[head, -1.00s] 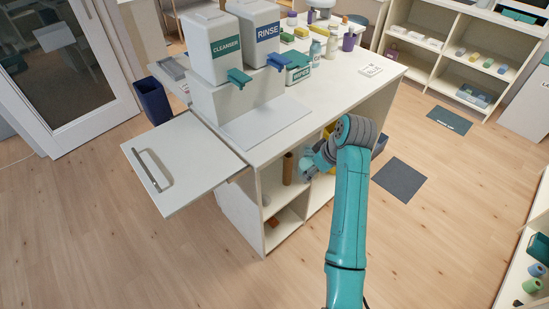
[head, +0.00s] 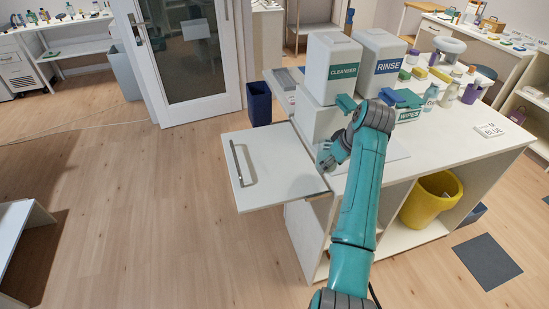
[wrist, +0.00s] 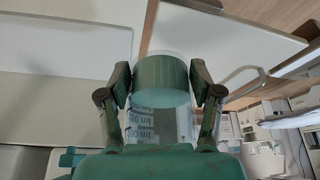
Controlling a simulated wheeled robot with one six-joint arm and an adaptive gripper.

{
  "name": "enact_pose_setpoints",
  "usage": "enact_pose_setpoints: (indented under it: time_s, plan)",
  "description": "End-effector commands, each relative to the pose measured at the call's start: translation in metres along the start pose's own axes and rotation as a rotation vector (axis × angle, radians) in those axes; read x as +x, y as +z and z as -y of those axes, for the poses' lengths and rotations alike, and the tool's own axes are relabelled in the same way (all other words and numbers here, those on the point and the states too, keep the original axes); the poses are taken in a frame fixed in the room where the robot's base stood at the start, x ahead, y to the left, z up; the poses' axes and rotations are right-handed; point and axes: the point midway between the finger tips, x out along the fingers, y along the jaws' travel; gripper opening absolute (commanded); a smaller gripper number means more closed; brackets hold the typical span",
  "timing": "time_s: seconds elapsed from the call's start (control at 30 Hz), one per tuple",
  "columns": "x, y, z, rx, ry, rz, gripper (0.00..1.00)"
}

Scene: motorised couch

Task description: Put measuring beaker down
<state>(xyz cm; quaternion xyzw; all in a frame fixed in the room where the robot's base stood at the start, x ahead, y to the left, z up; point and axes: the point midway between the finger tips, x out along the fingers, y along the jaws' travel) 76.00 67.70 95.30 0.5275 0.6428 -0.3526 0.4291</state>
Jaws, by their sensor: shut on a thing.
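The measuring beaker (wrist: 161,82) is a clear vessel with printed markings and a green-tinted end. In the wrist view it sits between the two fingers of my gripper (wrist: 160,88), which is shut on it. In the head view my gripper (head: 328,157) shows near the counter's left front corner, by the inner edge of the pull-out board (head: 275,185). My arm hides much of the gripper there, and I cannot make out the beaker clearly. The wrist view shows the pull-out board (wrist: 215,35) beyond the beaker to the right.
The counter (head: 465,143) carries cleanser (head: 331,70) and rinse (head: 380,62) dispensers, a wipes box (head: 408,108) and several bottles. The pull-out board is bare, with a metal handle (head: 238,163). A yellow bin (head: 430,200) stands in the open shelf below. Floor on the left is clear.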

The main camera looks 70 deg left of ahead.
Motion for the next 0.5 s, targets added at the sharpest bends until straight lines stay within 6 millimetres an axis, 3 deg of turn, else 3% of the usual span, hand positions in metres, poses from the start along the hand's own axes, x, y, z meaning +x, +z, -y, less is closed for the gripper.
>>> enact_pose_setpoints:
  time_s: [0.03,0.2,0.33,0.5]
  plan:
    - [0.001,-0.018,0.009,-0.020,-0.008,-0.001,0.25]
    - [0.003,-0.059,0.032,-0.069,-0.027,-0.001,0.25]
    - [0.005,-0.078,0.044,-0.092,-0.036,0.000,0.25]
    - [0.010,-0.087,0.051,-0.105,-0.043,0.001,0.25]
